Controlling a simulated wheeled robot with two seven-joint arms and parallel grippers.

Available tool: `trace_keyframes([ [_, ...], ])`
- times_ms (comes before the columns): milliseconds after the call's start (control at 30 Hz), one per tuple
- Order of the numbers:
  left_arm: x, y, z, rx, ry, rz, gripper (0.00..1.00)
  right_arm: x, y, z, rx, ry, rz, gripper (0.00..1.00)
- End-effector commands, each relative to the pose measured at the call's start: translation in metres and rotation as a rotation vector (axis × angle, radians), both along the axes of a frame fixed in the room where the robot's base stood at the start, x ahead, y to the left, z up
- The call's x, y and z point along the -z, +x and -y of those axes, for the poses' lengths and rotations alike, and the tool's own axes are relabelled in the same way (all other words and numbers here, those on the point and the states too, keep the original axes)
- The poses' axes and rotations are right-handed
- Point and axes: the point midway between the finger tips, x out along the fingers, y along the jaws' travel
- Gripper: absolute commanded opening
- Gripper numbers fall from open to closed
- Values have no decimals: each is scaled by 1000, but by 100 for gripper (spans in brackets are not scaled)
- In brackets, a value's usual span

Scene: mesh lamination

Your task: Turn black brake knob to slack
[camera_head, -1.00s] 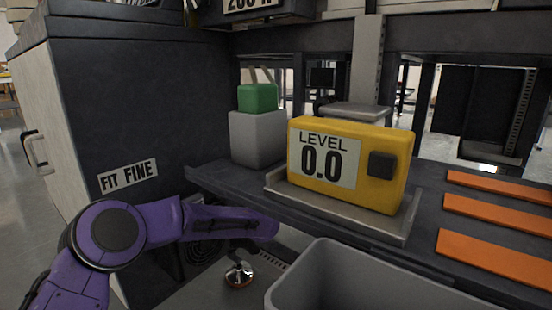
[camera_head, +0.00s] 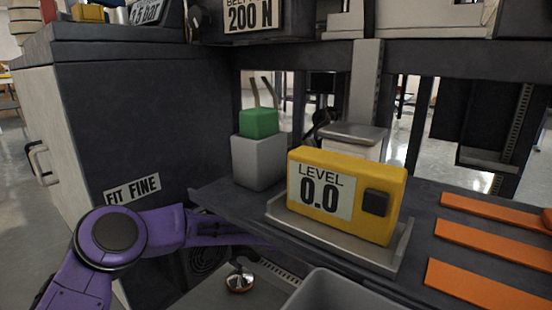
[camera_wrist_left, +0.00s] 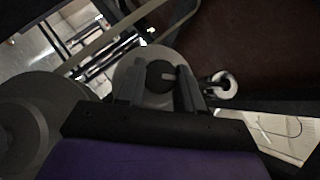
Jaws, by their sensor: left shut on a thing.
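In the left wrist view, a round black knob (camera_wrist_left: 158,77) with a pale pointer mark sits on a light grey disc (camera_wrist_left: 128,72). My left gripper (camera_wrist_left: 160,88) has one finger on each side of the knob and is shut on it. In the head view, my purple left arm reaches in from the left, under the shelf edge. Its fingers and the knob are hidden there. My right gripper is not in view.
A yellow level box (camera_head: 347,195) stands in a metal tray (camera_head: 395,258) on the dark shelf. A grey block (camera_head: 258,162) with a green top (camera_head: 258,123) is beside it. Orange strips (camera_head: 480,243) lie at right. A grey bin (camera_head: 335,292) stands in front. A dark cabinet (camera_head: 140,120) is at left.

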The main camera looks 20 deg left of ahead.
Motion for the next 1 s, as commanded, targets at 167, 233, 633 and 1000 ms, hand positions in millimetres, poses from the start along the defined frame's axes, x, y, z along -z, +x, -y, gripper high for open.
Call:
trace_keyframes([
  [167, -4, -1, 3, 4, -157, -67, 6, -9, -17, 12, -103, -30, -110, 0],
  [233, -4, -1, 3, 4, -218, -93, 6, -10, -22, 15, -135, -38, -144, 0],
  [633, -3, -2, 4, 5, -543, -225, 6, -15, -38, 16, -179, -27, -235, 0],
  [1000, -4, -2, 5, 6, -720, -300, 6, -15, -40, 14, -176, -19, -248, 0],
])
